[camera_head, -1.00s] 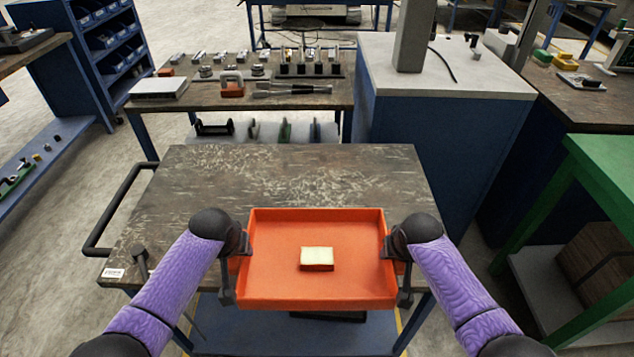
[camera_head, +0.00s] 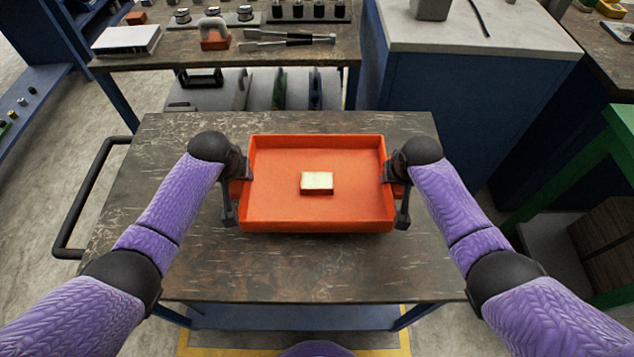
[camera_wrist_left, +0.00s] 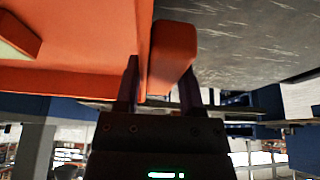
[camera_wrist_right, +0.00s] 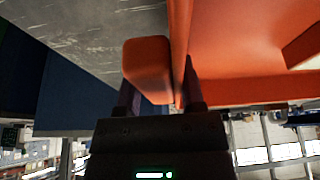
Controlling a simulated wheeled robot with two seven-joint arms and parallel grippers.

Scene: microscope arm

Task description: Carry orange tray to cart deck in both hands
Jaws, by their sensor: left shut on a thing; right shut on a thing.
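The orange tray (camera_head: 275,210) is level over the cart deck (camera_head: 300,270) in the head view, near its middle. A small block with a pale top (camera_head: 317,182) lies inside it. My left gripper (camera_head: 238,190) is shut on the tray's left handle, which shows in the left wrist view (camera_wrist_left: 173,55). My right gripper (camera_head: 398,190) is shut on the right handle, seen in the right wrist view (camera_wrist_right: 147,66). I cannot tell whether the tray's underside touches the deck or hangs just above it.
The cart has a black push handle (camera_head: 72,205) on its left. A workbench (camera_head: 280,50) with tools stands beyond it, and a blue cabinet (camera_head: 470,110) with a pale top stands behind right. A green-framed table (camera_head: 575,165) is at the right. The deck around the tray is bare.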

